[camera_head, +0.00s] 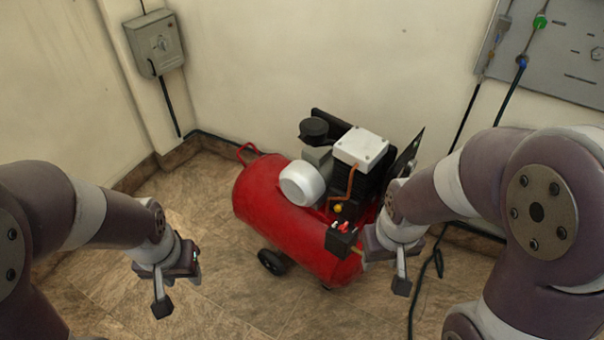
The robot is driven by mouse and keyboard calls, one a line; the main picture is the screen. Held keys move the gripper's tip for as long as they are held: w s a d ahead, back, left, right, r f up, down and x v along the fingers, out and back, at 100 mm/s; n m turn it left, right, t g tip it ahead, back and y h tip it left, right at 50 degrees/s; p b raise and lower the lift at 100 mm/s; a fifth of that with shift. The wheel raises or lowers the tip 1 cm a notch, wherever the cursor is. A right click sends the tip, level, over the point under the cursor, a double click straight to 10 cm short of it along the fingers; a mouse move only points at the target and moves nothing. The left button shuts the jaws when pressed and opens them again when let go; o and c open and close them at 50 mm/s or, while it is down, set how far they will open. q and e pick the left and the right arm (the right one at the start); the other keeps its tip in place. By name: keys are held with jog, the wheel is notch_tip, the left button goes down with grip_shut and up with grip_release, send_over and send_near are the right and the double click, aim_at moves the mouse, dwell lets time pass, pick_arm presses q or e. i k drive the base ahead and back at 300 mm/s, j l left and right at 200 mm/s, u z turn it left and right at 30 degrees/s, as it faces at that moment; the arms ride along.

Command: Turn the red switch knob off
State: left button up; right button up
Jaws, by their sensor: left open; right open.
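A red air compressor (280,208) stands on the floor in the middle of the head view. On its near right end is a dark switch box (342,243) with a small red knob (344,227) on top. My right gripper (400,285) is open and empty, just right of and below the switch box; I cannot tell whether its wrist touches the box. My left gripper (178,290) is open and empty over the floor, left of the compressor and well apart from it.
A grey electrical box (155,43) hangs on the left wall with a black cable below it. A grey panel (560,50) with green and blue fittings is on the right wall. A black hose runs over the floor at right. Tiled floor (225,310) is clear in front.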

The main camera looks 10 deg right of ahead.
aim_at(342, 228)
jog(key=i+z, duration=0.15)
jog(key=z, duration=0.25)
jog(key=i+j+z, duration=0.15)
jog(key=z, duration=0.3)
jog(key=i+j+z, duration=0.15)
jog(key=z, duration=0.95)
